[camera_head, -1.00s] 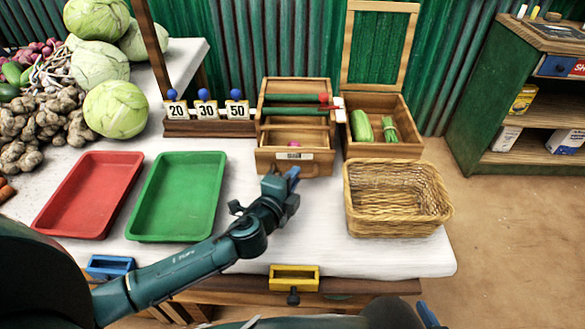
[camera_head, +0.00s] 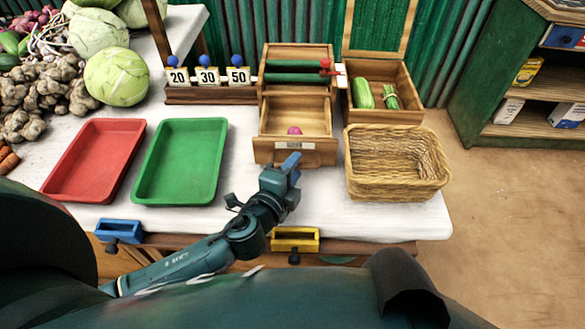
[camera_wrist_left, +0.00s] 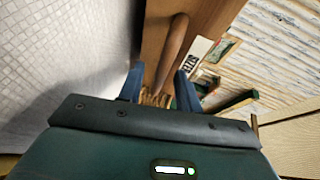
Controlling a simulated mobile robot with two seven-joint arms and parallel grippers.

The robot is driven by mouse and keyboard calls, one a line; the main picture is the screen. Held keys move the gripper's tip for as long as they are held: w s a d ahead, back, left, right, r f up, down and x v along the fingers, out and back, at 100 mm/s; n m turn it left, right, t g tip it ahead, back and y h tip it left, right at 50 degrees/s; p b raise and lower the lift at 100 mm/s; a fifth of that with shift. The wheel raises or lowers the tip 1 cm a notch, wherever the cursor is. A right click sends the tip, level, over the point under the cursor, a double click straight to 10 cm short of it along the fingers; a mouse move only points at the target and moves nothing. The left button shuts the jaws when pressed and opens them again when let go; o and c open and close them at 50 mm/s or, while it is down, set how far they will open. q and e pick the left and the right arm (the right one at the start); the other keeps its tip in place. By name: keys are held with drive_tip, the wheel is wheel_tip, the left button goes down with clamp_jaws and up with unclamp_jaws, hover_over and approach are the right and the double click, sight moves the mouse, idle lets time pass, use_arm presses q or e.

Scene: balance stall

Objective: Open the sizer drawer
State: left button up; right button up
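The sizer is a wooden box (camera_head: 297,52) at the back of the white table. Its drawer (camera_head: 294,151) is pulled out toward me, with a pink ball (camera_head: 294,131) inside and a white label on its front. My left gripper (camera_head: 290,163) is at the drawer front, below the label; its blue fingers hide the handle there. In the left wrist view, a round brown handle (camera_wrist_left: 172,45) runs between the two fingers (camera_wrist_left: 160,75), which stand apart with gaps visible beside it. Whether either finger touches the handle is unclear. My right gripper is out of view.
A wicker basket (camera_head: 350,165) stands right of the drawer, with an open wooden crate (camera_head: 377,119) behind it. Green (camera_head: 136,180) and red (camera_head: 51,175) trays lie left. Number blocks (camera_head: 207,76) stand beside the sizer. Bare tabletop lies between green tray and drawer.

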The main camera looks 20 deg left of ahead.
use_arm(q)
drive_tip(key=b+v, duration=0.1)
drive_tip(key=v, duration=1.2)
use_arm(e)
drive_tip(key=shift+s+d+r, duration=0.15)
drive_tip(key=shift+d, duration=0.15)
use_arm(q)
drive_tip(key=shift+s, duration=0.1)
